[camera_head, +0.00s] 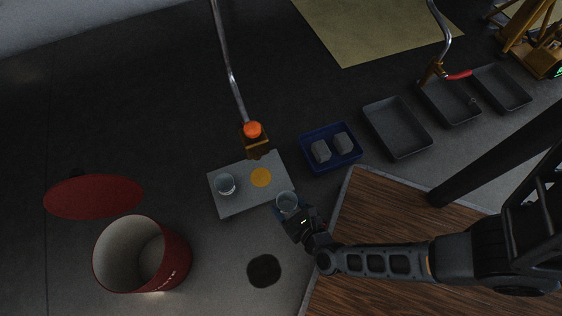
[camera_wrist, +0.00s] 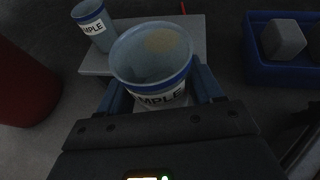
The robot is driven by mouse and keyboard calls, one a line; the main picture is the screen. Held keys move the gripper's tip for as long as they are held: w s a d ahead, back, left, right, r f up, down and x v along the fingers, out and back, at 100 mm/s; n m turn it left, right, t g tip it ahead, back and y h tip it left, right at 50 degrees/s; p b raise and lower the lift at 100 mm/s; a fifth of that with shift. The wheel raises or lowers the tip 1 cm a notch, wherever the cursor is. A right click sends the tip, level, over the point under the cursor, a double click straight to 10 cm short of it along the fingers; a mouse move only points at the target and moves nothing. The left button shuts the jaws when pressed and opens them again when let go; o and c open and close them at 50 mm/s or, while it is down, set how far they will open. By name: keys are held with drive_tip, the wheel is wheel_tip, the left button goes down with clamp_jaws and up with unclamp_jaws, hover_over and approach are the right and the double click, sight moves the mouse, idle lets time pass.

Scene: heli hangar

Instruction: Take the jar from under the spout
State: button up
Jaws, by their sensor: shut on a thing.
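A clear jar with a blue rim and a SAMPLE label (camera_wrist: 152,60) is between the fingers of my gripper (camera_wrist: 160,95), which is shut on it. In the head view the held jar (camera_head: 287,201) is at the right front edge of the grey stand (camera_head: 232,203); I cannot tell if it touches the stand. A second similar jar (camera_head: 225,184) stands on the left of the stand and also shows in the wrist view (camera_wrist: 90,20). The spout (camera_head: 256,143), with an orange knob, hangs over the back of the stand, near a yellow disc (camera_head: 261,177).
A red bin (camera_head: 140,255) with its lid (camera_head: 93,197) beside it is at the left. A blue tray (camera_head: 313,162) with two grey blocks is right of the stand. Grey trays (camera_head: 397,128) lie farther right. A dark round spot (camera_head: 264,271) is on the floor in front.

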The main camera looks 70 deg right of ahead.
sight(293, 214)
drive_tip(key=shift+s+a, duration=0.45)
drive_tip(key=shift+s, duration=0.25)
drive_tip(key=shift+s+a, duration=0.4)
drive_tip(key=shift+s, duration=0.25)
